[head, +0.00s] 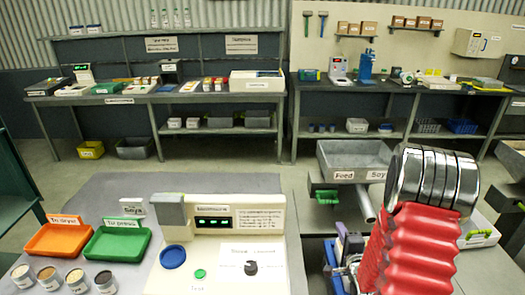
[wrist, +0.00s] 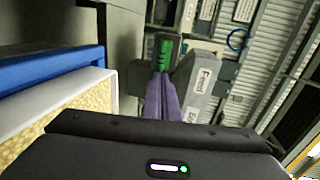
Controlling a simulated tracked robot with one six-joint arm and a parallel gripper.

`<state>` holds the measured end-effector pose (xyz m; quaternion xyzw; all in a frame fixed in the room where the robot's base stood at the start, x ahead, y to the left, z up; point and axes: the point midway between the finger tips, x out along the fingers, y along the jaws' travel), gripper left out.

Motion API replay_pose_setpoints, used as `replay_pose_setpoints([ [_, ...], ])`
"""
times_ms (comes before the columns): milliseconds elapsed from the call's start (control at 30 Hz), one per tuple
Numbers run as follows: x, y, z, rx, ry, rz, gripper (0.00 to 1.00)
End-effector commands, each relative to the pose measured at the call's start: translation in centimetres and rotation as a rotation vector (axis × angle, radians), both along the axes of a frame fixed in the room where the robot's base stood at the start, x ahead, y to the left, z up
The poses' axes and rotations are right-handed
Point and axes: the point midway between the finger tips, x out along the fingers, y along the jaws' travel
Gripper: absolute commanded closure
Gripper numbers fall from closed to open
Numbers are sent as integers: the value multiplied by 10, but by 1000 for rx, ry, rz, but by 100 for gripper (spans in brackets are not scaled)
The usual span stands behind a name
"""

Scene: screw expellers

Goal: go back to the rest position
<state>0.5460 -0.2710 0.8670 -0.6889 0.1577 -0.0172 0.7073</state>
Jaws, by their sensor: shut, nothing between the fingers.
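My gripper (wrist: 166,85) shows in the wrist view as narrow purple fingers reaching up from a dark body with a small lit indicator. The fingers are together with nothing between them. Beyond their tips is a green part on a dark block (wrist: 163,52); I cannot tell whether they touch it. A grey hopper (wrist: 210,80) with white labels is just right of the fingers. In the head view the hopper (head: 355,155) is labelled Feed and Soya.
A grey worktop holds an orange tray (head: 60,237), a green tray (head: 118,243), several small jars and a scale-like panel (head: 213,222) with a green display. A blue-edged pale box (wrist: 60,110) is close on the left in the wrist view. Benches line the back wall.

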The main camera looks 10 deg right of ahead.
Motion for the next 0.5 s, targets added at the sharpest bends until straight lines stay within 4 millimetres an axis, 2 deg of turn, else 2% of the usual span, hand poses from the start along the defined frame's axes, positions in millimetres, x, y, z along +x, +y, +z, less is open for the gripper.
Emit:
replay_pose_setpoints([
  [267,8,8,14,-80,59,25,100],
  [500,17,28,45,-254,202,82,100],
])
